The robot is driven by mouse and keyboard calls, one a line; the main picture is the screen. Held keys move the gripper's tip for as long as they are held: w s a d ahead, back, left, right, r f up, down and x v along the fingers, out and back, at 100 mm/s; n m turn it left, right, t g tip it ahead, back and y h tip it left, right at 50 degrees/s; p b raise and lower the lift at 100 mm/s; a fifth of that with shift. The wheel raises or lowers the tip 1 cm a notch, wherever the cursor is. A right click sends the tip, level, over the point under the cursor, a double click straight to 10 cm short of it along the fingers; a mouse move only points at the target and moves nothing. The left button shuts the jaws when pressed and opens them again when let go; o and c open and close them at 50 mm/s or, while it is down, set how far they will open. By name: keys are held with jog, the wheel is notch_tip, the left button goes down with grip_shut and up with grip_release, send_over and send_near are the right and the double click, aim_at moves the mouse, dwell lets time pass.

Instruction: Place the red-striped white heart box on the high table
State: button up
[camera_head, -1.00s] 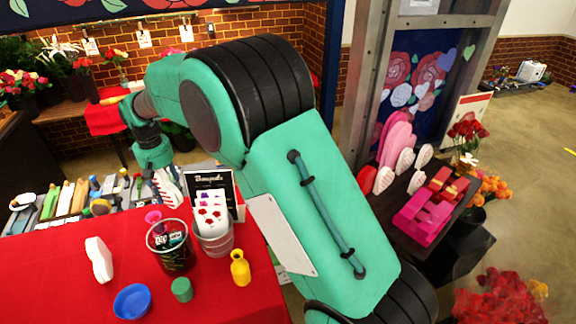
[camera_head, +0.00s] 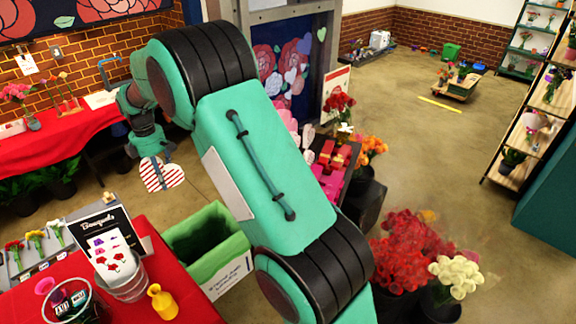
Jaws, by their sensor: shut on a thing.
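The red-striped white heart box (camera_head: 160,175) hangs below my gripper (camera_head: 152,150), near the left middle of the view. My gripper is shut on it, though the fingertips are small and partly hidden. The box appears over the open floor, beyond the near red-clothed table (camera_head: 160,245) and to the right of another red-clothed table (camera_head: 60,135) at the back left. I cannot tell which surface is the high table.
A green bin (camera_head: 205,235) stands beside the near table. A clear cup with cards (camera_head: 125,280) and a yellow vase (camera_head: 162,302) stand on that table. Red flowers (camera_head: 405,250) stand right of my arm. Wooden shelves (camera_head: 535,125) line the right. Open floor lies between.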

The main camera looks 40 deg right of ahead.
jog(key=s+d+n+p, duration=0.1)
jog(key=s+d+n, duration=0.35)
jog(key=d, duration=0.95)
jog(key=s+d+n, duration=0.1)
jog(key=s+d, duration=0.6)
jog(key=d, duration=0.7)
jog(key=s+d+n+p, duration=0.1)
jog(key=s+d+n, duration=0.3)
jog(key=d, duration=1.1)
notch_tip(320, 180, down, 11)
jog(key=shift+s+a+m, duration=0.4)
jog(key=shift+m, duration=0.05)
jog(key=shift+f, duration=0.1)
jog(key=shift+f, duration=3.05)
jog(key=shift+f+p, duration=0.35)
jog(key=shift+f, duration=1.5)
jog(key=shift+f, duration=0.15)
